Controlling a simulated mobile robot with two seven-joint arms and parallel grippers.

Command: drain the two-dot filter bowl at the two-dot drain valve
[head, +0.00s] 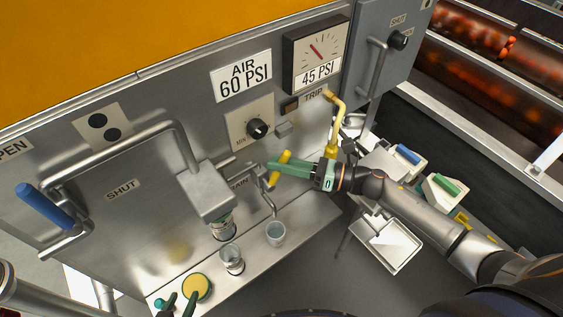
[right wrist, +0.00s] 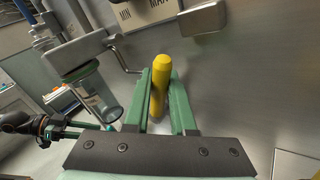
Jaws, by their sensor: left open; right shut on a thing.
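My right gripper (head: 284,168) is shut on the yellow drain valve handle (right wrist: 160,85), which stands between its green fingers. The handle is partly hidden by the fingers in the head view. A bent metal drain pipe (head: 270,203) runs down beside it, above a clear cup (head: 276,233). The filter bowl (right wrist: 98,98), clear with a label, hangs below a grey filter head (head: 206,190). A plate with two black dots (head: 104,127) is on the panel above. My left gripper (head: 180,302) is open at the bottom of the head view, beside a yellow disc (head: 197,287).
A second clear cup (head: 232,260) stands on the steel ledge below the bowl. A blue-handled lever (head: 45,206) is at left by the SHUT label. A yellow bent pipe (head: 336,120) and a white tray (head: 388,247) are to the right.

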